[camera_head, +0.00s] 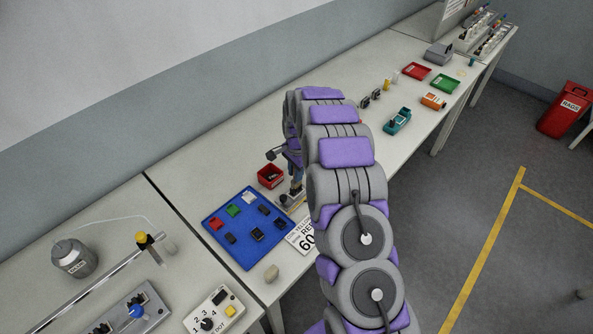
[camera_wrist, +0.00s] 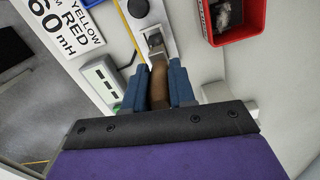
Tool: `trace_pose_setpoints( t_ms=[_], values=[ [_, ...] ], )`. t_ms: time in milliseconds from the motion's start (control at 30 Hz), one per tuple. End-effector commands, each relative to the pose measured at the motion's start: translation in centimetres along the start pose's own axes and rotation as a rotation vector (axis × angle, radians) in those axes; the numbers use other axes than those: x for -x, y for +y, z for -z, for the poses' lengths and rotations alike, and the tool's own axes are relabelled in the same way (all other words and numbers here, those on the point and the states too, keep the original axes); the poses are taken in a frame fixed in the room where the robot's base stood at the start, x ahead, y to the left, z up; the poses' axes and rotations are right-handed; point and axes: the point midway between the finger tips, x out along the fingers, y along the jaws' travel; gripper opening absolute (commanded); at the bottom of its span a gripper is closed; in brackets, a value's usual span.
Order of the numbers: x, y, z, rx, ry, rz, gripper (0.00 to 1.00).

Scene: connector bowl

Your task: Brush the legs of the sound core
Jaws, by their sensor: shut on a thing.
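My gripper (camera_wrist: 159,92), with blue fingers, is shut on a brown, handle-like piece (camera_wrist: 158,80), which may be a brush handle. The fingers hide part of it, and I cannot see bristles clearly. Its far end meets or overlaps a small metallic part (camera_wrist: 154,40) on a pale grey fixture with a black knob (camera_wrist: 138,8). I cannot tell whether they touch. In the head view my gripper (camera_head: 297,183) points down over this fixture (camera_head: 290,199), just right of the blue tray. I cannot make out the sound core or its legs for certain.
A red bin (camera_head: 270,184) stands close behind the fixture. The blue tray (camera_head: 245,222) holds several small coloured and dark blocks. A 60 mH sign (camera_head: 303,237) lies in front of the fixture.

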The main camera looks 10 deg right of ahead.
Motion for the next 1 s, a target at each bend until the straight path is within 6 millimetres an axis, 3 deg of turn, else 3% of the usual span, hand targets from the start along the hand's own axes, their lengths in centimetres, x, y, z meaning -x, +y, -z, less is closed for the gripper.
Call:
trace_pose_setpoints(
  t_ms=[500,1000],
  values=[
    [-0.1,0.3,-1.6,-0.001,0.0,-0.001,0.0],
    [-0.2,0.0,-0.1,-0.001,0.0,0.0,0.0]
  ],
)
